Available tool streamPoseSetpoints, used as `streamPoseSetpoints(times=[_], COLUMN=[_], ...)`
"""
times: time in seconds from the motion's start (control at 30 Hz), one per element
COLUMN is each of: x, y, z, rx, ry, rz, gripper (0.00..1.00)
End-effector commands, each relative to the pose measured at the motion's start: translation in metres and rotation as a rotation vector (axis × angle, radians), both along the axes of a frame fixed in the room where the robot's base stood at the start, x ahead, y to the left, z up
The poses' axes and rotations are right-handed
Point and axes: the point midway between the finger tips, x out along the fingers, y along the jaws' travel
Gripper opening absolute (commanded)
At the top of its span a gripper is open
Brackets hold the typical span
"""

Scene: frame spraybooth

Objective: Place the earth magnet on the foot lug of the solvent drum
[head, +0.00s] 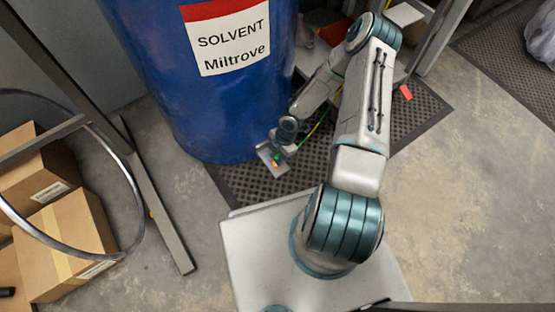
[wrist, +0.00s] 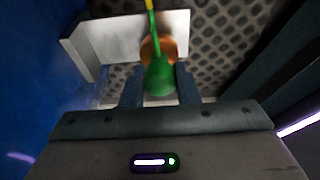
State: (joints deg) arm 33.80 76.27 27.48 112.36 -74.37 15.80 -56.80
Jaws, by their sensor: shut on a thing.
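The solvent drum (head: 225,115) is a large blue drum with a red and white label, standing upright. Its foot lug (head: 266,152) is a light grey metal bracket low on the drum's side, and it also shows in the wrist view (wrist: 112,38). My gripper (wrist: 160,82) is shut on the earth magnet (wrist: 160,76), which has a green body, a copper-coloured end and a green-yellow lead. The magnet (head: 275,163) is at the lug, its copper end overlapping the bracket in the wrist view. I cannot tell whether they touch.
A black perforated mat (head: 240,185) lies under the drum. Cardboard boxes (head: 70,235), a metal hoop (head: 130,205) and a frame leg (head: 160,210) stand at the left. A small red object (head: 405,92) lies at the right. Bare concrete floor (head: 460,190) is clear at the right.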

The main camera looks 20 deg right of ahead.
Motion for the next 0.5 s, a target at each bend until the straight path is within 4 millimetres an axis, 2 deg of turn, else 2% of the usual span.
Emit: streamPoseSetpoints(times=[0.03, 0.1, 0.47, 0.5], x=[0.0002, 0.0004, 0.0005, 0.0004], y=[-0.0002, -0.0003, -0.0004, -0.0005], z=[-0.0125, -0.0181, -0.0199, -0.0196], rx=[0.001, 0.0, 0.0, -0.001], ry=[0.0, -0.001, -0.001, -0.001], rz=[-0.001, 0.0, 0.0, 0.0], gripper=[0.0, 0.0, 0.0, 0.34])
